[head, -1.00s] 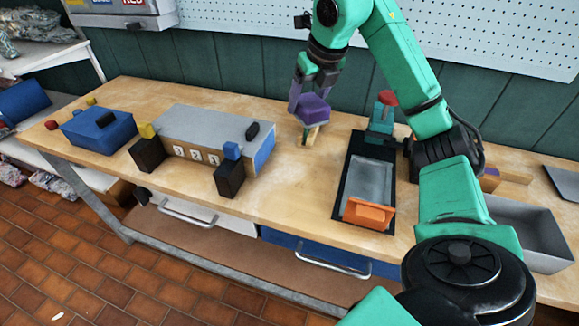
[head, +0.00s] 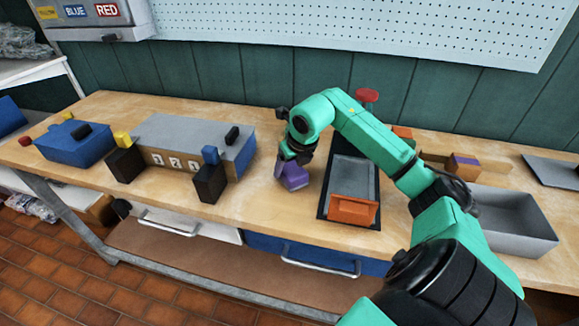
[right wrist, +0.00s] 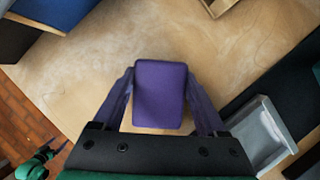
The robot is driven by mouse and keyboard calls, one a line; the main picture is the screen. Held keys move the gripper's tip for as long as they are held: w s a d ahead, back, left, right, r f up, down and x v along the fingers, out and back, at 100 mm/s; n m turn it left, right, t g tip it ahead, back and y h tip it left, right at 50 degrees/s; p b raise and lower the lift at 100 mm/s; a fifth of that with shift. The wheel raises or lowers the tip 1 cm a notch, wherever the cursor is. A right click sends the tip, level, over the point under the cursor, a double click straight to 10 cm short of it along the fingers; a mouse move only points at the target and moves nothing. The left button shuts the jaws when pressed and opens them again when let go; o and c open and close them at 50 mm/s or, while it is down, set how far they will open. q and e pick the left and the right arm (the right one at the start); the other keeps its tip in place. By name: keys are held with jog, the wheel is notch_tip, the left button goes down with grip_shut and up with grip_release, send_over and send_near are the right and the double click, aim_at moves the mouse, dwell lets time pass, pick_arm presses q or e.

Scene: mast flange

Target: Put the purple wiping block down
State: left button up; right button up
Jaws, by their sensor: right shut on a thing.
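The purple wiping block (head: 294,178) is in my right gripper (head: 286,168), low over the workbench (head: 250,205), between the grey-topped box and the black tray. In the right wrist view the purple block (right wrist: 160,94) sits between the two purple fingers of my right gripper (right wrist: 160,100), which is shut on it. Bare wood shows around the block. I cannot tell whether its underside touches the bench.
Left of the block stands a grey-topped box (head: 195,132) with dark blocks at its front. To the right lies a black-edged tray with an orange block (head: 353,209). A grey bin (head: 510,220) is farther right. The wood between box and tray is clear.

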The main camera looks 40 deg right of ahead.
aim_at(299, 176)
jog(key=o, duration=1.2)
jog(key=shift+o, duration=0.2)
jog(key=shift+r, duration=0.15)
jog(key=v, duration=1.1)
jog(key=shift+s+r+b, duration=0.2)
jog(key=shift+r+b, duration=0.2)
jog(key=shift+a, duration=0.1)
